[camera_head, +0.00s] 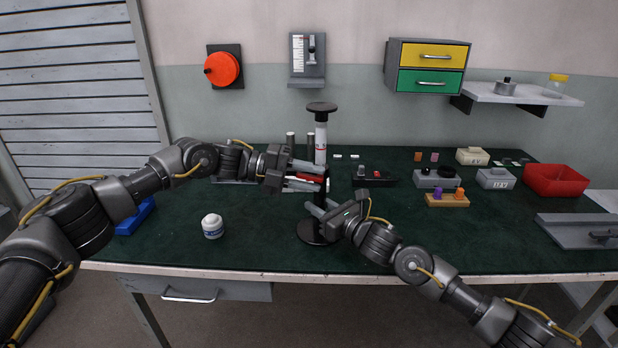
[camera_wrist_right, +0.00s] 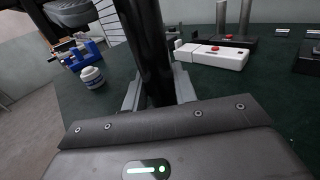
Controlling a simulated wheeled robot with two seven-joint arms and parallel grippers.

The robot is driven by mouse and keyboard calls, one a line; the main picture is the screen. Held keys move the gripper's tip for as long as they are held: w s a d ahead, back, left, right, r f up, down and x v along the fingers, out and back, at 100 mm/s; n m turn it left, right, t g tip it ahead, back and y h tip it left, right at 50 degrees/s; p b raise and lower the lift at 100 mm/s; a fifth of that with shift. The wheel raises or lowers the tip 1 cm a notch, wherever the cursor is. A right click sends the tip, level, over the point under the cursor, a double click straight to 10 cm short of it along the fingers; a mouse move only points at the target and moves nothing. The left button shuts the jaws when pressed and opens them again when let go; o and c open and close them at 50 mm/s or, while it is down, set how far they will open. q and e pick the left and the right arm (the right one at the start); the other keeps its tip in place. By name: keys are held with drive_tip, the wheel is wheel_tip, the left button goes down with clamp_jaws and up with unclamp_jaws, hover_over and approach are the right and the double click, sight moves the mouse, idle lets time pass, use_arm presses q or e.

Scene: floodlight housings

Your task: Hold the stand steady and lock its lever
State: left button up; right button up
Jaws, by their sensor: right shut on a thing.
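The stand (camera_head: 321,143) is upright on the table, with a round black base, a white upper column with red marks and a black disc on top. My right gripper (camera_head: 318,209) is shut on its lower black post, which also shows between the fingers in the right wrist view (camera_wrist_right: 150,55). My left gripper (camera_head: 314,178) is higher, beside the column, with its fingers apart. A red part shows between or behind those fingers; I cannot tell whether it is the lever. The lever is not clearly visible, and the left fingers hide part of the stand.
A white bottle (camera_head: 212,226) stands left of the base. A white box with a red button (camera_wrist_right: 212,55) lies behind the post. A black block with a red knob (camera_head: 375,176) is right of the stand. A red bin (camera_head: 556,180) is far right.

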use_arm(q)
clamp_jaws()
drive_tip(key=shift+f+h, duration=0.25)
drive_tip(key=shift+h, duration=1.05)
unclamp_jaws()
drive_tip(key=a, duration=1.2)
drive_tip(key=shift+f, duration=0.15)
